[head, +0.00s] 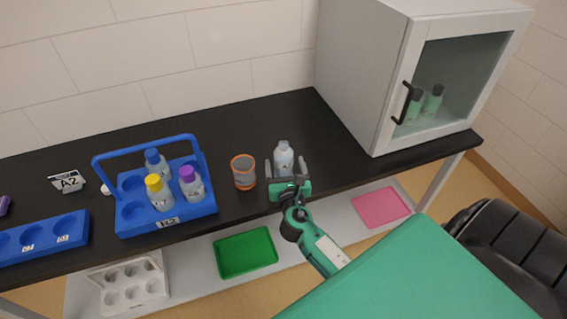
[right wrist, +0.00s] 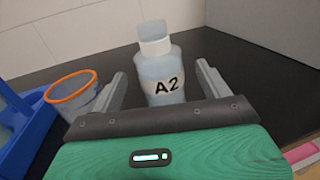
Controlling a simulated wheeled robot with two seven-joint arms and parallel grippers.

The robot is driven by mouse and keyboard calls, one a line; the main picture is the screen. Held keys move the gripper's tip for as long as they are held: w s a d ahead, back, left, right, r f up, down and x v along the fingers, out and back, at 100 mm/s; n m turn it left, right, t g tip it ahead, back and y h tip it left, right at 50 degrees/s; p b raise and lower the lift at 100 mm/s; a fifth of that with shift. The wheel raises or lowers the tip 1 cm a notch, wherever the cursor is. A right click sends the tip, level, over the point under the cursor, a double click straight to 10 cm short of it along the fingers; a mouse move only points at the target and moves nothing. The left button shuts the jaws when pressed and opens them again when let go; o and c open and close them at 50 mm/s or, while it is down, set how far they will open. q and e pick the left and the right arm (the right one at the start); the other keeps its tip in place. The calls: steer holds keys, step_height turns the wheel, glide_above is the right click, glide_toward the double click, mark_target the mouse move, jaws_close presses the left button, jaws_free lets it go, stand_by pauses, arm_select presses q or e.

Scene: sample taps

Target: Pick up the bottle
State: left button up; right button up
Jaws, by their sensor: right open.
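A clear bottle with a white cap and an "A2" label (right wrist: 164,84) stands upright on the black bench in the right wrist view. It also shows in the head view (head: 284,158). My right gripper (head: 287,166) is open, with one finger on each side of the bottle and gaps visible between the fingers and the bottle. In the right wrist view the right gripper (right wrist: 160,88) points at the bottle, whose base is partly hidden behind the gripper body. My left gripper is not in view.
An orange-rimmed cup (head: 243,172) stands just left of the bottle. A blue carrier (head: 126,222) holds several capped bottles. A white glass-door cabinet (head: 363,80) stands at the right. Below are a green tray (head: 246,253) and a pink tray (head: 381,207).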

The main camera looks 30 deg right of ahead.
steer(key=p+x, duration=0.1)
steer(key=x, duration=0.4)
steer(key=shift+w+f, duration=0.15)
steer(key=c, duration=1.2)
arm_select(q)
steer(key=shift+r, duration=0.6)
arm_select(e)
steer(key=shift+c, duration=0.2)
